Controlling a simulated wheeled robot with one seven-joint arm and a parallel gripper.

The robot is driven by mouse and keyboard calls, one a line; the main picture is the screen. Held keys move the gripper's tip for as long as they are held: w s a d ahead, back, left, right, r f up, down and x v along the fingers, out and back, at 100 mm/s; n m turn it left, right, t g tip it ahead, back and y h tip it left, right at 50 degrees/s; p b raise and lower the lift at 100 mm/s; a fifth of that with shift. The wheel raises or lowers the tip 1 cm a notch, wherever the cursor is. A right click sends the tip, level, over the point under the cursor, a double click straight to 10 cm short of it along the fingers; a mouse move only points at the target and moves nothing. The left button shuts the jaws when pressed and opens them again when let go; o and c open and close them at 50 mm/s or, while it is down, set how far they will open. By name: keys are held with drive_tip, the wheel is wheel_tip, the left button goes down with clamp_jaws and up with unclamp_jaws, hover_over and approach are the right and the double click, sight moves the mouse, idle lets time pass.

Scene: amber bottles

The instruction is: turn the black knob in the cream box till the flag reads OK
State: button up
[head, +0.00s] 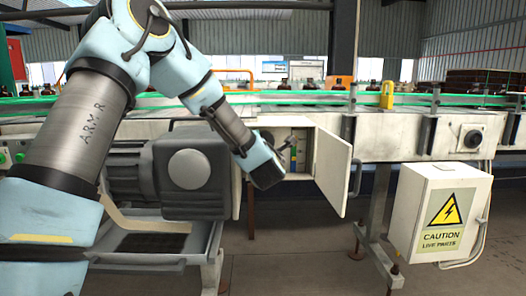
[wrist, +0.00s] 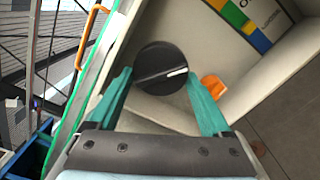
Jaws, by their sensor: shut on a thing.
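The black knob (wrist: 158,66) is round, with a white pointer line toward the right and slightly up in the wrist view. My gripper (wrist: 159,80) has a teal finger on each side of it and is shut on it. The cream box (head: 300,132) stands open in the head view, its door (head: 332,168) swung out to the right. My arm's end reaches into its left side and hides the knob there. A blue, green and yellow strip (wrist: 236,14) lies beyond the knob, beside a partly cut-off label. I cannot make out a flag reading.
An orange piece (wrist: 213,86) sits right of the knob, close to the right finger. A grey motor (head: 190,165) is left of the box, below the conveyor (head: 390,138). A caution box (head: 440,210) hangs at the right. Floor shows between door and caution box.

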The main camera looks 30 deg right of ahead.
drive_tip(key=shift+m+b, duration=0.45)
drive_tip(key=shift+m, duration=0.65)
drive_tip(key=o, duration=1.2)
drive_tip(key=shift+c, duration=0.2)
drive_tip(key=shift+s, duration=0.1)
drive_tip(key=b+v, duration=0.1)
drive_tip(key=v, duration=0.9)
drive_tip(key=shift+s+a, duration=0.2)
drive_tip(key=shift+s, duration=0.05)
drive_tip(key=shift+r, duration=0.1)
